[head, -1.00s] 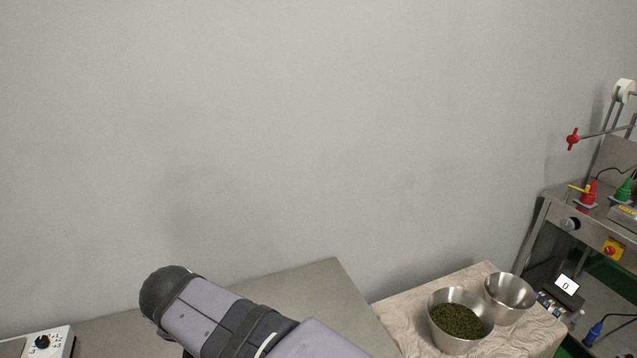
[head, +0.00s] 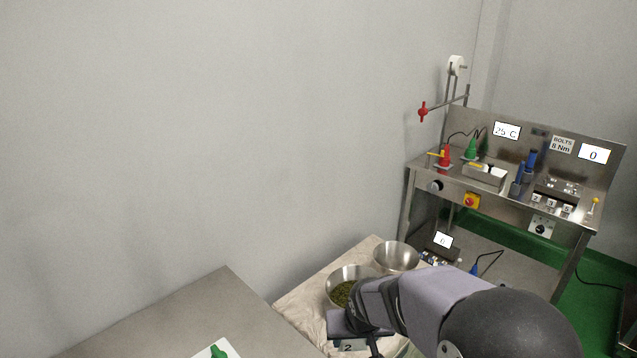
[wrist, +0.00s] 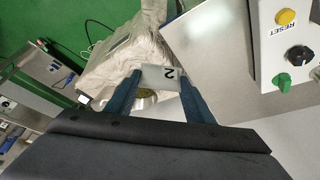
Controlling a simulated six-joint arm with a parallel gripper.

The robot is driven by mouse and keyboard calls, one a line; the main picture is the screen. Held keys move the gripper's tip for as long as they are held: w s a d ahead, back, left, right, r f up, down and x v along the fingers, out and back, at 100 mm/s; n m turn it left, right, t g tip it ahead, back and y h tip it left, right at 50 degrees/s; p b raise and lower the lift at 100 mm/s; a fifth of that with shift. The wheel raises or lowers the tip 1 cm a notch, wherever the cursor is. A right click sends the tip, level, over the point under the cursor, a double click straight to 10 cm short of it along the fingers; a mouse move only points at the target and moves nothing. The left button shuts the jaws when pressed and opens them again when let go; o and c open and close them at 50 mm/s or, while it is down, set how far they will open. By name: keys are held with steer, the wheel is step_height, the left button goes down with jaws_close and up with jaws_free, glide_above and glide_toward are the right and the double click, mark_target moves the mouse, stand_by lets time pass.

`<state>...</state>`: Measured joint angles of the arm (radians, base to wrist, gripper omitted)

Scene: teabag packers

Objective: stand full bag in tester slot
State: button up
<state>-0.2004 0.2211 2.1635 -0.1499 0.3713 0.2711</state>
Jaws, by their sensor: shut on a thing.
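My arm hides much of the gripper there. I cannot make out a tester slot in either view.
A steel bowl of green leaves (head: 343,294) and an empty steel bowl (head: 396,257) stand on a cloth-covered table (head: 297,310). A grey table (head: 185,315) lies left. A white control box (wrist: 284,45) with RESET shows in the wrist view. A steel workbench (head: 412,205) stands right.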

steer(key=s+d+f, duration=0.2)
steer(key=d, duration=0.5)
steer(key=shift+d+m, duration=0.15)
steer(key=shift+m, duration=0.15)
steer(key=shift+w, duration=0.1)
steer(key=w+a+n+y+b, duration=0.3)
steer(key=a+b, duration=0.6)
steer(key=a, duration=1.3)
steer(key=s+a+r+n+g+b, duration=0.1)
steer(key=s+a+r+n+b, duration=0.25)
steer(key=s+a, duration=0.55)
steer(key=s+a+r+n+b, duration=0.2)
steer(key=s+a+b, duration=0.3)
steer(key=a, duration=0.7)
steer(key=shift+s+f, duration=0.2)
steer(key=shift+f, duration=4.95)
